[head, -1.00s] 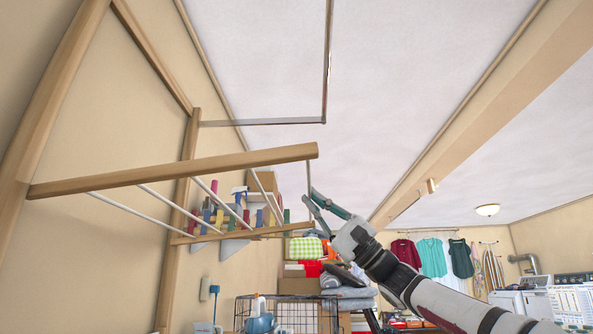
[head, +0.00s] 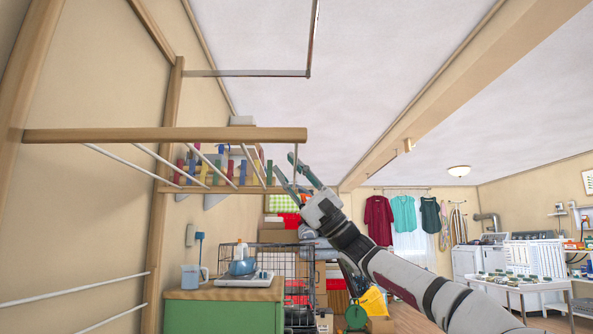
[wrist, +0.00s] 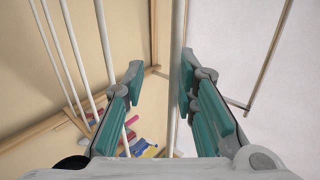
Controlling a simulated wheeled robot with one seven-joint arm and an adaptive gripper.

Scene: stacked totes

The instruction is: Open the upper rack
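The upper rack, a wooden frame with white rods (head: 165,135), juts out from the wall below a thin metal bracket (head: 245,73). My gripper (head: 285,164) is at its outer right end, beside the last white rod. In the wrist view, my gripper (wrist: 160,74) has its two teal fingers spread wide. A white rod (wrist: 175,60) runs lengthwise between them, closer to the right finger. No clear contact with the rod shows. More rods of the rack (wrist: 75,60) lie left of the fingers.
Colourful bottles (head: 220,170) stand on a shelf behind the rack. Below are a green cabinet (head: 220,315) with a kettle (head: 243,262) and a black wire cage (head: 290,265). Hanging clothes (head: 403,215) and a white table (head: 520,288) are at right. Space right of the rack is open.

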